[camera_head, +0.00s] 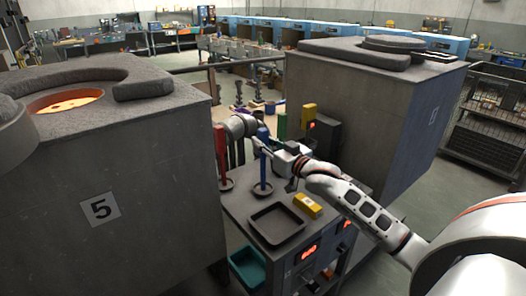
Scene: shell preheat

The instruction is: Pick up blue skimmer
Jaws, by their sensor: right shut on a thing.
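The blue skimmer (263,172) stands upright at the back of a grey cart (236,205), its round dish at the bottom near the cart top. My right gripper (262,147) comes in from the right and is shut on the upper part of the blue handle. Some blue handle shows above and below the fingers. I cannot tell whether the dish touches the cart top. My left gripper is not in view.
A red skimmer (220,155) stands just left of the blue one. Green (282,127) and yellow (308,115) upright pieces stand behind. A dark tray (278,224) and yellow block (308,205) lie in front. Furnace 5 (130,160) and another furnace (365,110) flank the cart.

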